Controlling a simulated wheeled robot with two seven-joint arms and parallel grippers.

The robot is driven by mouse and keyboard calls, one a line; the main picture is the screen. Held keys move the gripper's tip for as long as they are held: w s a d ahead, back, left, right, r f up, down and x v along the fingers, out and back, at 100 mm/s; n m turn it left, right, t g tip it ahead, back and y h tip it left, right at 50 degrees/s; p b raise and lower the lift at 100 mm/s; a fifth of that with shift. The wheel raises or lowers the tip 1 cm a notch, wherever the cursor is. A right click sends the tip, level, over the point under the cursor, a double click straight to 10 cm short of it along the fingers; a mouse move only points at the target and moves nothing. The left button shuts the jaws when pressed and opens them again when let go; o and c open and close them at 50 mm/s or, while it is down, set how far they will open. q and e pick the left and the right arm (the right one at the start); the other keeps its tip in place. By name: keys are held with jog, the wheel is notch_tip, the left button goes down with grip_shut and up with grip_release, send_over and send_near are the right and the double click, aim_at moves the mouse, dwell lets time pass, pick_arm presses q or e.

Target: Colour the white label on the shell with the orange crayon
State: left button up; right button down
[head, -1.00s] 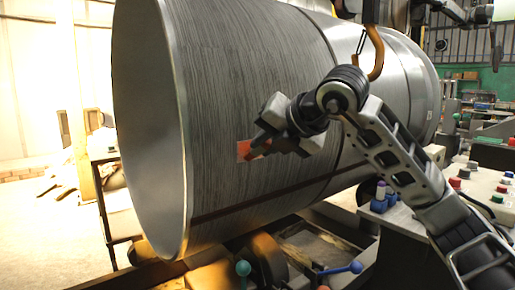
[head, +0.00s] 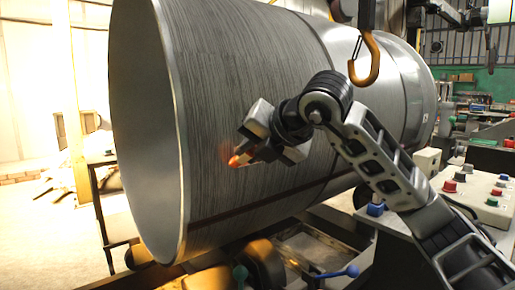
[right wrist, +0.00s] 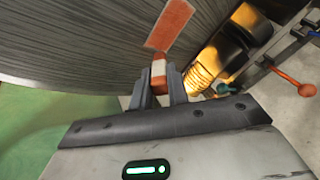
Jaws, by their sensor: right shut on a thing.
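The shell (head: 265,90) is a large grey metal cylinder lying on its side across the head view. My right gripper (head: 248,147) is in front of its side, shut on the orange crayon (head: 238,160). In the right wrist view the crayon (right wrist: 158,75) has a white band and stands between the two fingers (right wrist: 160,90). Its tip is close to the lower end of the label (right wrist: 171,24), a rectangle that looks orange over most of its face. I cannot tell whether the tip touches it. In the head view the label is mostly hidden by the gripper. My left gripper is not in view.
An orange hook (head: 365,62) hangs in front of the shell. A control panel (head: 480,192) with coloured buttons stands at the right. Below the shell are a roller (head: 263,262) and a blue-knobbed lever (head: 352,271). The floor at the left is open.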

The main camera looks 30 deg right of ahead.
jog(key=shift+s+f, duration=0.1)
jog(key=shift+s, duration=0.2)
jog(key=s+b, duration=0.1)
jog(key=s, duration=0.2)
jog(key=s+b, duration=0.1)
jog(key=s, duration=0.1)
jog(key=shift+s+d+b, duration=0.2)
jog(key=shift+d+b, duration=0.05)
jog(key=shift+b, duration=0.1)
jog(key=shift+s+d+b, duration=0.1)
jog(key=shift+s+b, duration=0.5)
jog(key=shift+s, duration=0.9)
